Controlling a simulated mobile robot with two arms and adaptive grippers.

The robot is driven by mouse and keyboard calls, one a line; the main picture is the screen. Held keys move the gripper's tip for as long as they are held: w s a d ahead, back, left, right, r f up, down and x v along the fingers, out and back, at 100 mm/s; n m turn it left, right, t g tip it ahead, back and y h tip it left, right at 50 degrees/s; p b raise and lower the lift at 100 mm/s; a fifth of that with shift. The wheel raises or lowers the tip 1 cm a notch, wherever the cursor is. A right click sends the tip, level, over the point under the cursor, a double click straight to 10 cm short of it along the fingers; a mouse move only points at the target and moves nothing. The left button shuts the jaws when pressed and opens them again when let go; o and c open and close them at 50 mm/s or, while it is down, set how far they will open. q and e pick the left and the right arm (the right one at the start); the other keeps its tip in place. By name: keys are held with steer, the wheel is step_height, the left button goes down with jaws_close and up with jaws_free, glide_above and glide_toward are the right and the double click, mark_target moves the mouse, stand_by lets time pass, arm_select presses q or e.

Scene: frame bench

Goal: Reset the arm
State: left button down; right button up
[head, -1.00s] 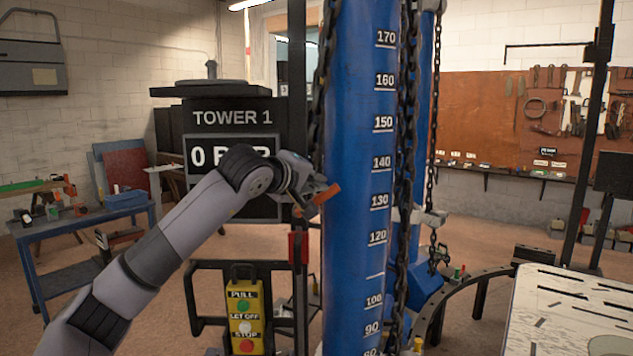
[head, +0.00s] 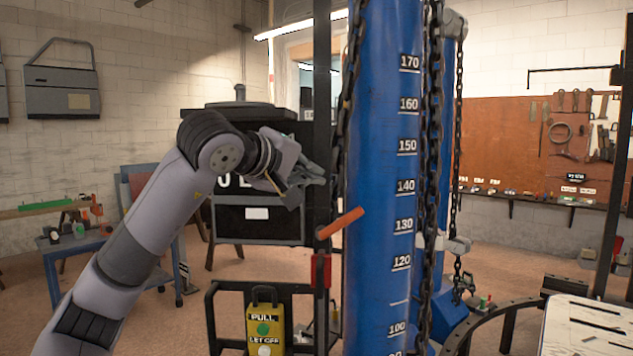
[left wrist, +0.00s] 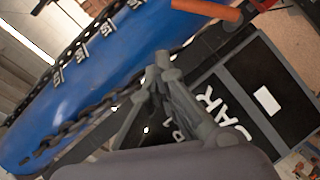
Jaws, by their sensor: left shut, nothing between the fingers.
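My left arm comes in from the lower left in the head view. Its gripper (head: 308,180) is shut and empty, in front of the dark gauge cabinet and left of the blue tower (head: 378,200). In the left wrist view the gripper's fingers (left wrist: 162,72) meet at the tips with nothing between them. An orange handle (head: 341,222) sticks out to the right of and below the gripper, apart from it; it also shows in the left wrist view (left wrist: 208,10). My right gripper is in neither view.
Chains (head: 432,150) hang along the tower, which carries a number scale. A yellow push-button box (head: 264,322) hangs below the gripper. The gauge cabinet (head: 262,226) stands behind my arm. A blue workbench (head: 60,252) is at the left, a slotted table (head: 590,325) at the lower right.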

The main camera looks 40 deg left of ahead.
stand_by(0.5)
